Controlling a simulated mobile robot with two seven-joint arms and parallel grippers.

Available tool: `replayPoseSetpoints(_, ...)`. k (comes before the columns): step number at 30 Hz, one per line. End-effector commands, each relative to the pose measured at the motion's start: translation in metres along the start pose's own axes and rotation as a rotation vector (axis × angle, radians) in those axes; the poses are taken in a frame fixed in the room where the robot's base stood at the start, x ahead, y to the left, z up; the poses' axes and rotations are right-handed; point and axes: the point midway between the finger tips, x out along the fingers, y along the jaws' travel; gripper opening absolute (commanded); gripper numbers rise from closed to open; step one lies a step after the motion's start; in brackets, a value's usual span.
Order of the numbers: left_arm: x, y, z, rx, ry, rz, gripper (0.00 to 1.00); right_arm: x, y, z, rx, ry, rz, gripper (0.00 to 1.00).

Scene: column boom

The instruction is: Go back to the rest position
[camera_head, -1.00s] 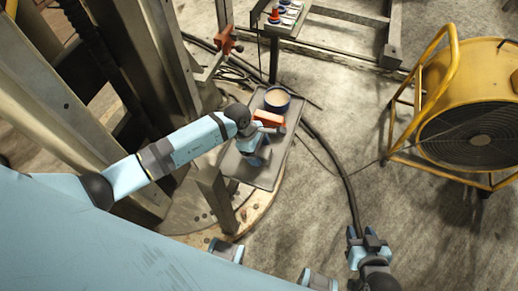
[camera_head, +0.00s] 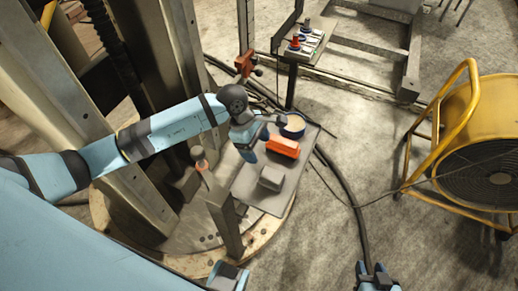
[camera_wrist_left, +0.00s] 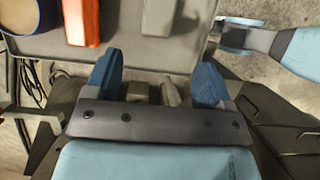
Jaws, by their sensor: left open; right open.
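My left gripper (camera_head: 257,142) is over the left edge of a grey tray (camera_head: 262,203), beside an orange box (camera_head: 283,146). In the left wrist view its two blue fingers (camera_wrist_left: 157,80) stand wide apart with nothing held between them. The orange box also shows in that view (camera_wrist_left: 80,22), beyond the fingers. A small grey box (camera_head: 271,177) lies on the tray, apart from the gripper. My right gripper (camera_head: 371,268) is at the bottom edge of the head view, low over the floor, with nothing seen in it; its lower part is cut off.
A round blue-rimmed container (camera_head: 292,125) stands at the tray's far end. A post with a knob (camera_head: 200,165) and steel columns (camera_head: 165,60) are close to my left arm. A yellow fan (camera_head: 480,150) stands at right. A cable (camera_head: 350,195) crosses the floor.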

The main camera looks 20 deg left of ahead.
Motion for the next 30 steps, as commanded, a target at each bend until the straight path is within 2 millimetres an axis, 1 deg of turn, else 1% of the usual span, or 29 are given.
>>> replayPoseSetpoints(13,0.001,-0.001,0.002,-0.003,-0.008,-0.002,0.76,0.0,0.0,0.001,0.0,-0.002,0.001,0.43)
replayPoseSetpoints(15,0.003,-0.006,0.011,-0.023,-0.057,-0.01,0.76,-0.001,0.0,-0.001,0.0,-0.003,0.001,0.43)
replayPoseSetpoints(17,0.006,-0.016,0.029,-0.066,-0.153,-0.028,0.76,-0.003,0.0,-0.004,0.0,-0.003,0.001,0.43)
replayPoseSetpoints(20,0.007,-0.039,0.077,-0.226,-0.431,-0.084,0.76,-0.009,0.0,-0.013,-0.001,-0.003,0.001,0.43)
replayPoseSetpoints(21,0.002,-0.049,0.098,-0.325,-0.569,-0.116,0.76,-0.012,0.0,-0.018,-0.002,-0.003,0.002,0.43)
replayPoseSetpoints(23,-0.011,-0.059,0.128,-0.503,-0.786,-0.173,0.76,-0.016,0.0,-0.024,-0.002,-0.002,0.002,0.43)
replayPoseSetpoints(24,-0.022,-0.063,0.142,-0.637,-0.927,-0.215,0.76,-0.019,0.0,-0.028,-0.003,-0.001,0.003,0.43)
replayPoseSetpoints(26,-0.039,-0.065,0.156,-0.853,-1.124,-0.284,0.76,-0.023,0.0,-0.034,-0.004,0.0,0.004,0.43)
replayPoseSetpoints(27,-0.051,-0.064,0.159,-1.007,-1.248,-0.331,0.76,-0.025,0.001,-0.038,-0.004,0.001,0.005,0.43)
replayPoseSetpoints(29,-0.065,-0.061,0.155,-1.254,-1.418,-0.409,0.76,-0.029,0.001,-0.044,-0.005,0.002,0.006,0.43)
replayPoseSetpoints(30,-0.072,-0.059,0.148,-1.426,-1.522,-0.462,0.76,-0.032,0.001,-0.048,-0.006,0.002,0.007,0.43)
